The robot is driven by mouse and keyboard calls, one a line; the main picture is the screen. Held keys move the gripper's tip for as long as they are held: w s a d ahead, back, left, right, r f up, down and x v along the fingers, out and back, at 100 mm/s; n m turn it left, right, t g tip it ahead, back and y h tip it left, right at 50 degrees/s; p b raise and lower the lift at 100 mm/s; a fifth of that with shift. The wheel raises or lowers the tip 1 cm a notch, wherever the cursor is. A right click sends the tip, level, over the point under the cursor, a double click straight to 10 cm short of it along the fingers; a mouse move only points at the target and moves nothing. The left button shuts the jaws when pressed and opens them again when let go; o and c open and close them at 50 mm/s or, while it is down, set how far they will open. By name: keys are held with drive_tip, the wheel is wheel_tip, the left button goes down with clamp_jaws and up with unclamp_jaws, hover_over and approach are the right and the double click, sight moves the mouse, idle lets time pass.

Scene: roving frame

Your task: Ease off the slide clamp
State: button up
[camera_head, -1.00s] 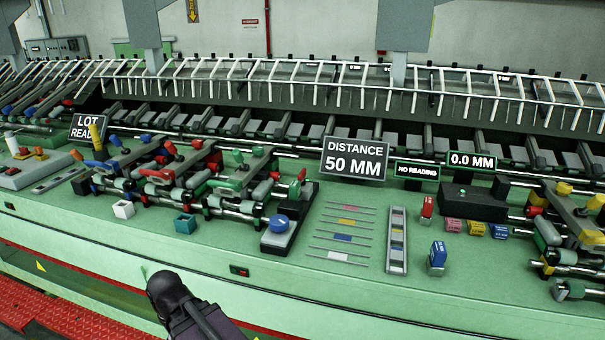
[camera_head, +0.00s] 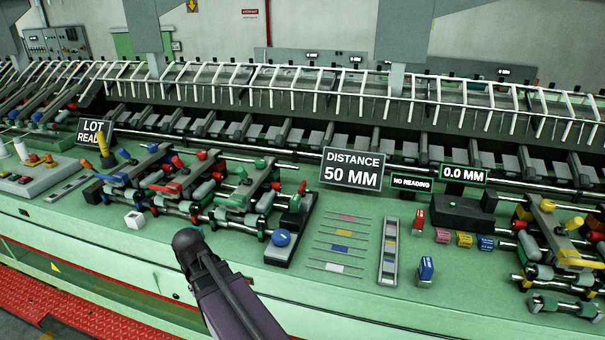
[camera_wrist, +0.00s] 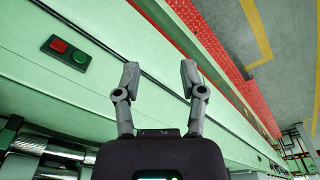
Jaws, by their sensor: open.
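My gripper (camera_wrist: 160,78) is open and empty in the wrist view, its two grey fingers spread above the pale green front of the machine bench. In the head view only my dark arm shows, at the bench's front edge; the fingers are hidden there. Clamp-like levers sit on the bar assemblies: a red lever (camera_head: 165,188) and a green lever (camera_head: 229,200) at left, a yellow lever (camera_head: 575,260) at right. I cannot tell which part is the slide clamp.
A red and green button box (camera_wrist: 69,52) is on the bench front. A white cube (camera_head: 134,220) stands left of my arm. Coloured strips (camera_head: 342,235), a grey rail (camera_head: 388,251) and a blue block (camera_head: 426,270) lie right. The "DISTANCE 50 MM" sign (camera_head: 351,170) stands behind.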

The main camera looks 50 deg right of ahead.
drive_tip(key=w+d+r+m+p, duration=0.1)
drive_tip(key=d+r+p, duration=0.4)
drive_tip(key=r+p, duration=0.1)
drive_tip(key=w+d+r+m+h+p, duration=0.1)
drive_tip(key=w+d+r+m+p, duration=0.1)
drive_tip(key=d+r+p, duration=0.4)
drive_tip(key=w+d+r+m+t+p, duration=0.1)
drive_tip(key=w+d+r+p, duration=0.1)
drive_tip(key=d+r+p, duration=0.4)
wheel_tip(320, 180, up, 3)
drive_tip(key=shift+h+p, duration=0.3)
drive_tip(key=shift+p, duration=0.2)
drive_tip(key=m+h+p, duration=0.2)
drive_tip(key=m, duration=0.4)
approach(302, 185)
wheel_tip(302, 185, up, 3)
drive_tip(key=shift+s+a, duration=0.45)
drive_tip(key=shift+a, duration=0.1)
drive_tip(key=shift+f, duration=0.1)
drive_tip(key=b+x, duration=1.2)
drive_tip(key=x, duration=0.1)
drive_tip(key=shift+w+d+f+b, duration=0.15)
drive_tip(key=shift+w+b, duration=0.05)
drive_tip(key=shift+b, duration=0.15)
